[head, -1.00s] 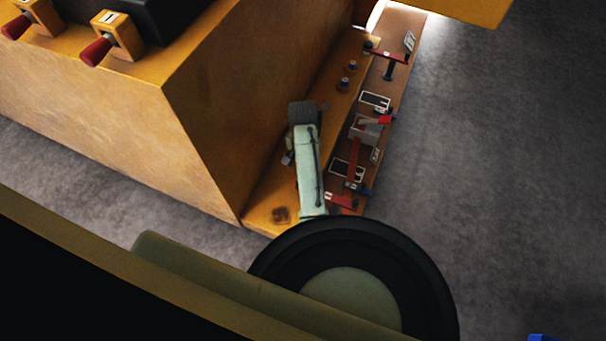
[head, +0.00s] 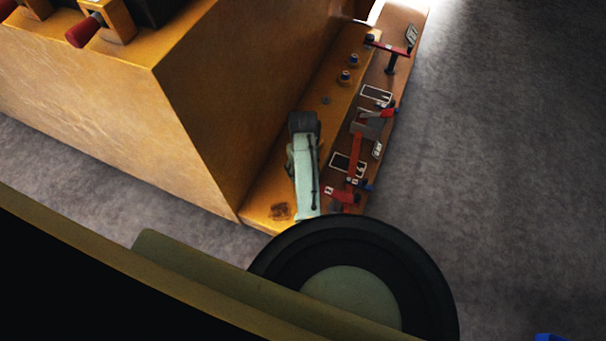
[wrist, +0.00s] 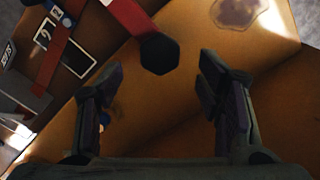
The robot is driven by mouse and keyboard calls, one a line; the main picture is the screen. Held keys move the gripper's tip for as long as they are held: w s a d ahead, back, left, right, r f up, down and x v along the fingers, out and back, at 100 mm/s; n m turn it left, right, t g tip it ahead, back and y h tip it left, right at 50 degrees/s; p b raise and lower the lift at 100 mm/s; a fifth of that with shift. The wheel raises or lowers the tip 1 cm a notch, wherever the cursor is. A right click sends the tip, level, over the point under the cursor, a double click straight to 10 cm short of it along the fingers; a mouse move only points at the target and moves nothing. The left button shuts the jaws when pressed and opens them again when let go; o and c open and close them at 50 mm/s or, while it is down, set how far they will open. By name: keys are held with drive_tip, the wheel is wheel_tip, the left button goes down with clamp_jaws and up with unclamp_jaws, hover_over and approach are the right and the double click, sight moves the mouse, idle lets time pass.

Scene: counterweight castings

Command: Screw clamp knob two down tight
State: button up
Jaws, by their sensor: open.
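A dark hexagonal clamp knob (wrist: 158,53) shows in the wrist view at the end of a red clamp arm (wrist: 130,14). No number on the knob is visible. My gripper (wrist: 162,68) is open, one finger to each side of the knob as seen from the wrist, with nothing held; how far above or below the knob the tips are is unclear. A lower red clamp (head: 341,194) shows beside my arm.
The large yellow casting (head: 200,110) rises left of the ledge (head: 258,212). Upright studs (head: 354,60) stand on the ledge. A brown board (head: 400,72) carries another red clamp (head: 396,48) and a middle red lever (head: 384,113).

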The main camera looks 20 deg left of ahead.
drive_tip(key=shift+f, duration=2.3)
drive_tip(key=c, duration=1.2)
drive_tip(key=shift+o, duration=0.2)
drive_tip(key=shift+r, duration=0.1)
drive_tip(key=m+p, duration=0.2)
drive_tip(key=shift+m, duration=0.4)
drive_tip(key=m+p, duration=0.3)
drive_tip(key=m, duration=0.2)
drive_tip(key=shift+m, duration=0.3)
